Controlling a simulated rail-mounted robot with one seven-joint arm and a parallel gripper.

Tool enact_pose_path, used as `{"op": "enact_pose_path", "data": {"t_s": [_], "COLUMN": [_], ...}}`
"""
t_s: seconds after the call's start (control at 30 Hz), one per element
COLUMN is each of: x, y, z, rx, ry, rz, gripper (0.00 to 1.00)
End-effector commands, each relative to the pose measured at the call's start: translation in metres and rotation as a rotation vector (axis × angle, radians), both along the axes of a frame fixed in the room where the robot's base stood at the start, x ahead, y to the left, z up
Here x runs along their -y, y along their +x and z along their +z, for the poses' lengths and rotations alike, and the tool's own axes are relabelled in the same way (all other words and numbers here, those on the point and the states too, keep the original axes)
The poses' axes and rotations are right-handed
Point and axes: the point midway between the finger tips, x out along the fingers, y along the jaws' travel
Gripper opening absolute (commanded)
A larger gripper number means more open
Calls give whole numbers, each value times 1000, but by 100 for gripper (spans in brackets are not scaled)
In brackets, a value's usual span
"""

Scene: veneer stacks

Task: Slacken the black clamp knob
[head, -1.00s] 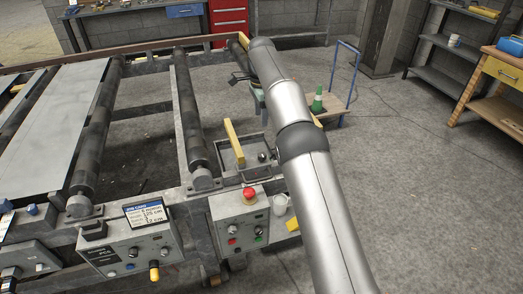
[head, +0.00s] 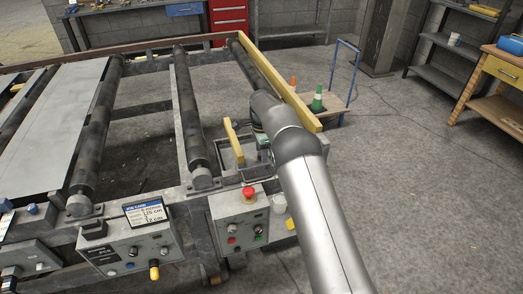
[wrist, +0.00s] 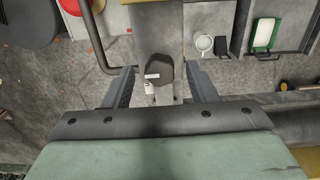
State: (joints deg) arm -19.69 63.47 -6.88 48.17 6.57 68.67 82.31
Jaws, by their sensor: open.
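The black clamp knob (wrist: 160,70) shows in the wrist view as a dark, rounded, faceted shape on a grey metal part, with a small white mark at its lower edge. My gripper (wrist: 159,79) is open, with one finger to the left and one to the right of the knob. Clear gaps show between both fingers and the knob. I cannot tell how far down the fingers reach. In the head view my arm covers the knob, and only a little of my green gripper body (head: 263,140) shows at the machine's corner.
A bent metal handle (wrist: 97,42) stands left of my gripper. A control box (head: 241,228) with a red button (head: 249,194) is just in front. A yellow upright bar (head: 234,142) and a long yellow rail (head: 278,80) flank the arm.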

Motion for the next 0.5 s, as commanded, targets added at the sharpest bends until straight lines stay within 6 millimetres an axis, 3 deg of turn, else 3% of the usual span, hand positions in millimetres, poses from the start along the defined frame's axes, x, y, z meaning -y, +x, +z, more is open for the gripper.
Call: {"op": "enact_pose_path", "data": {"t_s": [0.3, 0.47, 0.5], "x": [0, 0, 0], "y": [0, 0, 0], "z": [-3, -3, -3], "rx": [1, 1, 1], "ry": [0, 0, 0], "rz": [0, 0, 0], "gripper": [52, 8, 7]}}
